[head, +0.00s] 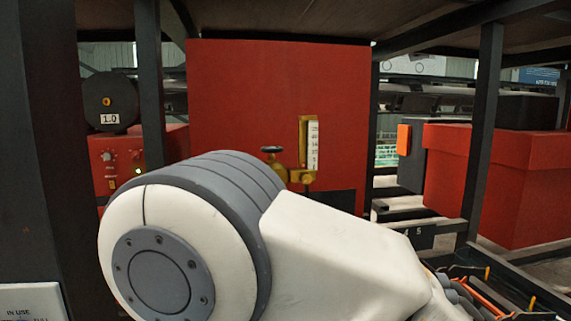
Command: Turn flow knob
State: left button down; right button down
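The flow knob (272,149) is a small dark round knob on top of a brass valve at the middle of the head view. The valve joins a brass flow gauge (308,150) with a white upright scale, in front of a tall red panel (240,95). A large white and grey link of my arm fills the lower middle and hides what lies below the valve.
Dark posts and beams frame the space. On the left, a black reel marked 1.0 (110,97) stands above a red unit (118,165) with small knobs and a green light. A red box (500,170) stands at right. Grey and orange parts fill the lower right corner.

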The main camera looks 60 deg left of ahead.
aim_at(305, 177)
jog(key=u, duration=0.95)
jog(key=i, duration=0.9)
jog(key=u, duration=0.95)
